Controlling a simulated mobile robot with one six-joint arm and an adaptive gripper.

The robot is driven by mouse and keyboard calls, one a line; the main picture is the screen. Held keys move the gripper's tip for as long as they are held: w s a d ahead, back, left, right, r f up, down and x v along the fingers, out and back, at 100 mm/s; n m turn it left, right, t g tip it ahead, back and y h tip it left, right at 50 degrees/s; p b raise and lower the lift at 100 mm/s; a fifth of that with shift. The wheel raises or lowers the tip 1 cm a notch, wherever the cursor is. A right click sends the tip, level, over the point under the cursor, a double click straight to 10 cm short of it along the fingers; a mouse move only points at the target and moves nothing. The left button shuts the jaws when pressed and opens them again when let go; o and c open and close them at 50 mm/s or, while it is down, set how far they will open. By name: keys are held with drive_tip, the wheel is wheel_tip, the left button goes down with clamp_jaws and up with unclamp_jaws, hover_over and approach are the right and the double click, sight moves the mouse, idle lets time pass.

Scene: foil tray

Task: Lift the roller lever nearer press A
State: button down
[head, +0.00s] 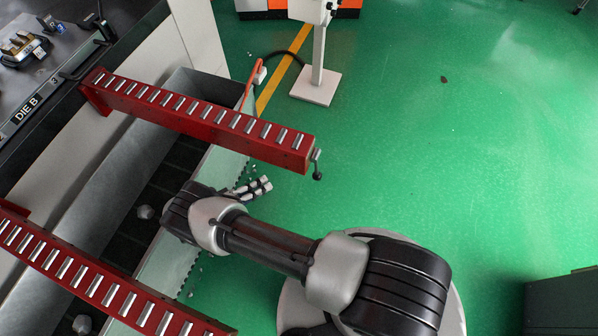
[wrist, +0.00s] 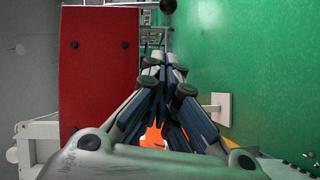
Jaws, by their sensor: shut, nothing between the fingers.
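A red roller rail (head: 210,120) with silver rollers reaches out over the grey trough. At its right end is a small lever (head: 317,165) with a dark round knob hanging down. A second red roller rail (head: 100,280) lies at the lower left, and its end is cut off by the frame's bottom edge. My gripper (head: 266,184) is below and left of the lever, apart from it. In the wrist view my gripper (wrist: 164,58) is shut with its fingers together and empty. No label for press A is readable; a DIE B label (head: 27,108) shows at the left.
The grey trough (head: 95,195) runs beneath the rails. A white post on a square base (head: 316,86) stands on the green floor (head: 440,150). A dark cabinet (head: 560,305) is at the lower right. A red panel (wrist: 95,75) is left of my fingers in the wrist view.

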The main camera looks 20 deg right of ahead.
drive_tip(key=shift+d, duration=0.1)
drive_tip(key=s+d+x, duration=0.1)
drive_tip(key=s+x, duration=0.1)
drive_tip(key=x, duration=1)
drive_tip(key=shift+s+d+f+p, duration=0.25)
drive_tip(key=shift+d+p, duration=0.05)
drive_tip(key=shift+p, duration=0.1)
drive_tip(key=shift+f+b, duration=0.15)
drive_tip(key=shift+b, duration=0.3)
